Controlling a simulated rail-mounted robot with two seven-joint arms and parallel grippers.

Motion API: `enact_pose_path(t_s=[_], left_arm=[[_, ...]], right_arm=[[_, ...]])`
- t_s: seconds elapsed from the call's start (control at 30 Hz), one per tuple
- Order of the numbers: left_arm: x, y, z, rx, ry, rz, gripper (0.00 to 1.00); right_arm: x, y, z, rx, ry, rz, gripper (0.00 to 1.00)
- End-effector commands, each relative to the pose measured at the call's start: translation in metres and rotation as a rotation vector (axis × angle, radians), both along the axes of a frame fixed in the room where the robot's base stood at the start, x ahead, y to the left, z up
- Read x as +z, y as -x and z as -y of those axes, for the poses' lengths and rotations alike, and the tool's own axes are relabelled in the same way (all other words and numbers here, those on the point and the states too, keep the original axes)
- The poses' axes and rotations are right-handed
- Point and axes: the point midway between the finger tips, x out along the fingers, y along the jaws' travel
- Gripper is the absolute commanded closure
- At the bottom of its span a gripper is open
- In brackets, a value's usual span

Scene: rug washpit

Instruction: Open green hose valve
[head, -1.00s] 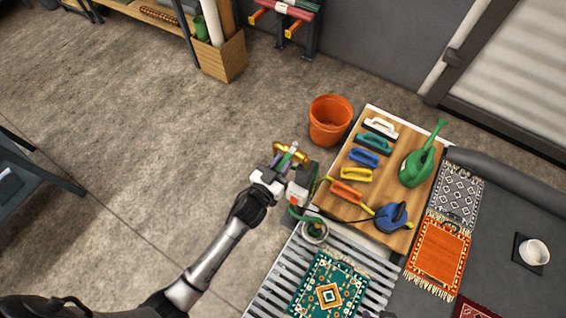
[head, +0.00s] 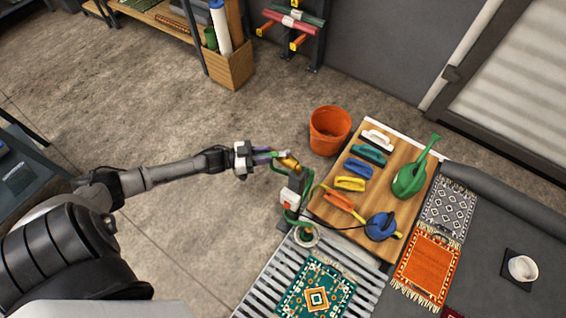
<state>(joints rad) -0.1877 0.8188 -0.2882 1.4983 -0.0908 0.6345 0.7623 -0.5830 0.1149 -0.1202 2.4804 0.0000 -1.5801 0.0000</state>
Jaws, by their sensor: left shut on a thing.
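The green hose valve is a small fitting with a brass-coloured body (head: 289,161), beside the orange bucket. A green hose (head: 281,182) runs down from it past a white and red box to the grating. My left gripper (head: 264,156) comes in from the left and is shut at the left end of the brass fitting, on the valve's handle. The fingers cover most of that handle, so its exact angle is hard to tell. My right gripper is not in view.
The orange bucket (head: 330,130) stands just right of the valve. A wooden board (head: 400,160) holds several brushes, a green watering can (head: 413,180) and a blue sprayer (head: 382,226). A green rug (head: 316,290) lies on the slatted grate.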

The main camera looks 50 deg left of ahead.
Motion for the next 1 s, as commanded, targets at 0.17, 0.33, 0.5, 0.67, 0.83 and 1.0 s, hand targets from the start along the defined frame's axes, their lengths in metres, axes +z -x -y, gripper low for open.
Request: enact_pose_path(t_s=[0.17,0.33,0.5,0.67,0.83,1.0], left_arm=[[-0.006,-0.007,-0.016,-0.159,-0.007,0.005,1.00],[-0.007,-0.016,-0.023,-0.309,-0.005,0.006,1.00],[-0.006,-0.024,-0.027,-0.438,-0.002,0.005,1.00],[-0.005,-0.030,-0.030,-0.534,-0.002,0.004,1.00],[-0.004,-0.034,-0.032,-0.607,0.000,0.001,1.00],[-0.002,-0.037,-0.032,-0.647,0.001,0.001,1.00]], right_arm=[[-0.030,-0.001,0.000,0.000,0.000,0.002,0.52],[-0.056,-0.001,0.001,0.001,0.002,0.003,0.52],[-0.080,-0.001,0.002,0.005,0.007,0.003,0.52],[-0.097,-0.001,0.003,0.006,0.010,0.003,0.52],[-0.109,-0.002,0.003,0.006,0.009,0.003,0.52],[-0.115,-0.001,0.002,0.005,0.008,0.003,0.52]])
